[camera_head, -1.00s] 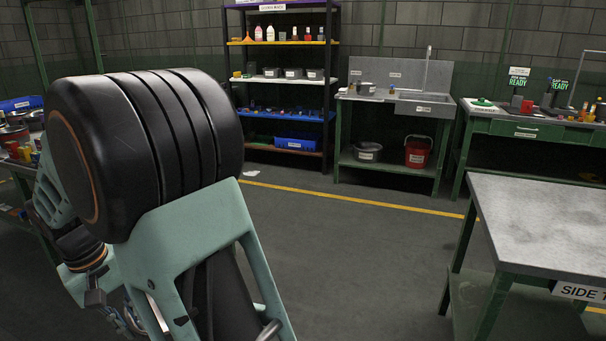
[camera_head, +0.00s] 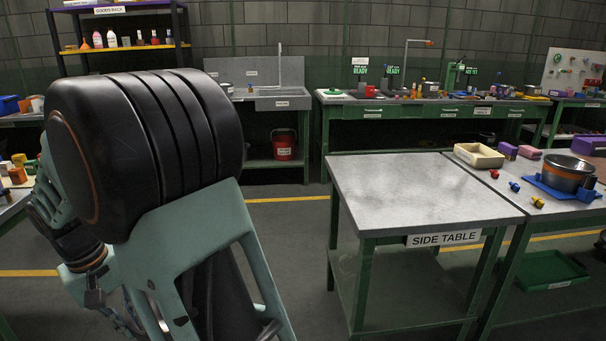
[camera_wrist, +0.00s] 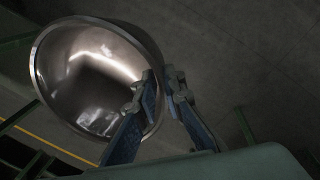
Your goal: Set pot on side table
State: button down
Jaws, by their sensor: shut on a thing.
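The pot (camera_wrist: 85,70) shows in the wrist view as a shiny metal bowl shape with its opening toward the camera. My gripper (camera_wrist: 165,85) is shut on the pot's right side, its two blue fingers close together there. What the fingers pinch is partly hidden and dark. In the head view my arm hides the gripper and the held pot. The side table (camera_head: 420,190) stands right of centre in the head view, with a grey top and a "SIDE TABLE" label. Its top is bare.
A bench adjoins the side table on the right. It holds a dark pot (camera_head: 567,172) on a blue mat, a cream tray (camera_head: 479,155) and small coloured parts. A green workbench (camera_head: 400,130) and a sink (camera_head: 283,100) stand behind. Open floor lies left of the side table.

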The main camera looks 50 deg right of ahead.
aim_at(389, 202)
jog(key=k+l+z, duration=0.1)
jog(key=z, duration=0.2)
jog(key=k+l+z, duration=0.1)
jog(key=l+z, duration=0.15)
jog(key=k+l+z, duration=0.1)
jog(key=l, duration=0.3)
jog(key=k+l+z, duration=0.15)
jog(key=l, duration=0.25)
jog(key=l+z, duration=0.1)
jog(key=l, duration=0.3)
